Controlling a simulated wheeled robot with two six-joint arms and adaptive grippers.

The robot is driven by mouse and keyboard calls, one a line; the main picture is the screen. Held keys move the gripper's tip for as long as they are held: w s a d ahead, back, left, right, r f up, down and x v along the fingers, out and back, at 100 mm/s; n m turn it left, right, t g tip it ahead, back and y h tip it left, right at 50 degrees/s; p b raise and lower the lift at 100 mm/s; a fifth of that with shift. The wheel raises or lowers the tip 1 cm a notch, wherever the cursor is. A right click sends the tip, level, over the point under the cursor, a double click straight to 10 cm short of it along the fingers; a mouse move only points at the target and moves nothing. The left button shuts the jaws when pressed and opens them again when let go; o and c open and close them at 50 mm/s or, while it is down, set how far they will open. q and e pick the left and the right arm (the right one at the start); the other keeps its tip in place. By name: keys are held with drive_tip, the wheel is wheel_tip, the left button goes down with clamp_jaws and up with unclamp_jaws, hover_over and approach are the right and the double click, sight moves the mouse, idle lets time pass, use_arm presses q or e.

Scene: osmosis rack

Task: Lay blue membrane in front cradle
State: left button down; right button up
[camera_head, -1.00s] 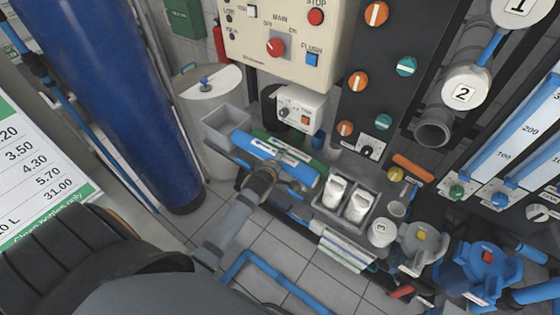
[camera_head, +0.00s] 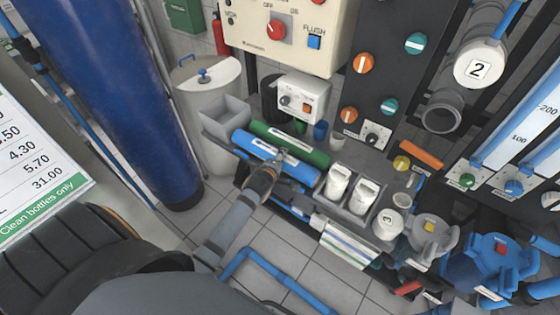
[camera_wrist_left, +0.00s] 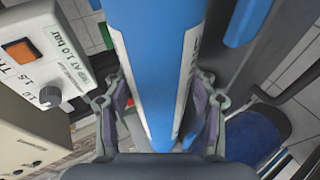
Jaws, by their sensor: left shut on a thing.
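The blue membrane (camera_head: 250,146) is a long cylinder with a white label, lying crosswise at the front edge of the bench in the head view. My left gripper (camera_head: 277,163) is shut on it near its middle. In the left wrist view the membrane (camera_wrist_left: 155,60) runs lengthwise between the two fingers of the left gripper (camera_wrist_left: 160,112). A green membrane (camera_head: 312,155) lies just behind the blue one, nearly parallel. The front cradle is hidden under the blue membrane and gripper, so I cannot tell whether they touch. My right gripper is not in view.
A grey bin (camera_head: 224,112) stands left of the membranes. A grey tray (camera_head: 359,212) with two white bottles (camera_head: 338,182) is close on the right. A white control box (camera_head: 302,95) is behind. A large blue tank (camera_head: 120,90) stands at the left.

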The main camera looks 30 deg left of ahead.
use_arm(q)
drive_tip(key=c, duration=0.8)
unclamp_jaws()
drive_tip(key=shift+s+f, duration=0.3)
drive_tip(key=shift+f, duration=0.35)
drive_tip(key=shift+c, duration=0.2)
drive_tip(key=o, duration=0.5)
drive_tip(key=shift+w+f, duration=0.2)
drive_tip(key=shift+s, duration=0.1)
drive_tip(key=shift+s, duration=0.1)
drive_tip(key=r+v, duration=0.1)
drive_tip(key=v, duration=1.1)
drive_tip(key=shift+w, duration=0.25)
drive_tip(key=shift+f, duration=0.15)
